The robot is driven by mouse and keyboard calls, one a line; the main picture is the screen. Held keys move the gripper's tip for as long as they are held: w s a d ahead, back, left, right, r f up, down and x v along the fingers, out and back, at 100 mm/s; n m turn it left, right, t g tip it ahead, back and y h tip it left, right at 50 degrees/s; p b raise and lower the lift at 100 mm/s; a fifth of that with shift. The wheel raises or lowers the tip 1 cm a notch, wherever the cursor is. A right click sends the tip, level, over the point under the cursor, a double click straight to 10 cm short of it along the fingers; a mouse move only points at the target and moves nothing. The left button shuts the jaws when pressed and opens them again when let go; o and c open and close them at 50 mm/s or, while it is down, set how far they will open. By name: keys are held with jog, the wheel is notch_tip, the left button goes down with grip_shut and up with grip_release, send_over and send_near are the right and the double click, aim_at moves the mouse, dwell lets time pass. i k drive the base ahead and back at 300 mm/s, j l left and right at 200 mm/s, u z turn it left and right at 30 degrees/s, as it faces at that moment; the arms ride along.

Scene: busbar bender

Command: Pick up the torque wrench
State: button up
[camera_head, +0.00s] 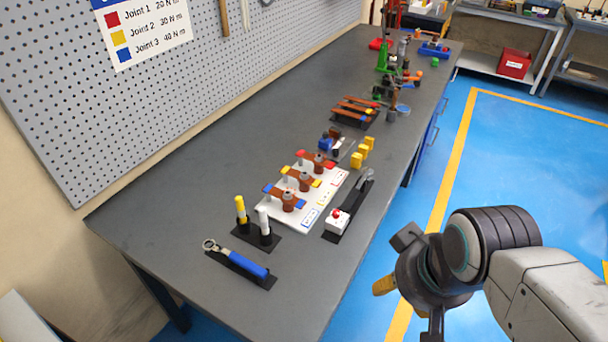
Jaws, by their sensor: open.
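A wrench-like tool with a grey ring head and a blue handle (248,266) lies at the near left end of the dark grey workbench (165,205). It looks like the torque wrench and rests on a dark strip or holder. My gripper (405,285) is open at the lower right, to the right of the bench's front edge and over the blue floor. It is well apart from the wrench, and nothing shows between its fingers. Part of it is hidden behind its own body.
Behind the wrench stand a yellow and a white marker-like post (264,226) on a dark base. A white board (327,196) with copper joints lies beyond. A white box with a red button (337,221) sits near the front edge. A pegboard (130,110) lines the back.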

aim_at(337, 226)
jog(key=l+u, duration=1.1)
jog(key=u, duration=0.2)
jog(key=k+l+u, duration=0.1)
jog(key=l+u, duration=0.3)
jog(key=k+l+u, duration=0.1)
jog(key=u, duration=0.35)
jog(key=l+u, duration=0.9)
jog(key=k+l+u, duration=0.1)
jog(key=l+u, duration=0.15)
jog(key=u, duration=0.25)
jog(key=k+l+u, duration=0.15)
jog(key=l+u, duration=0.6)
jog(key=u, duration=0.15)
jog(key=l+u, duration=0.25)
jog(key=u, duration=0.15)
jog(key=k, duration=0.05)
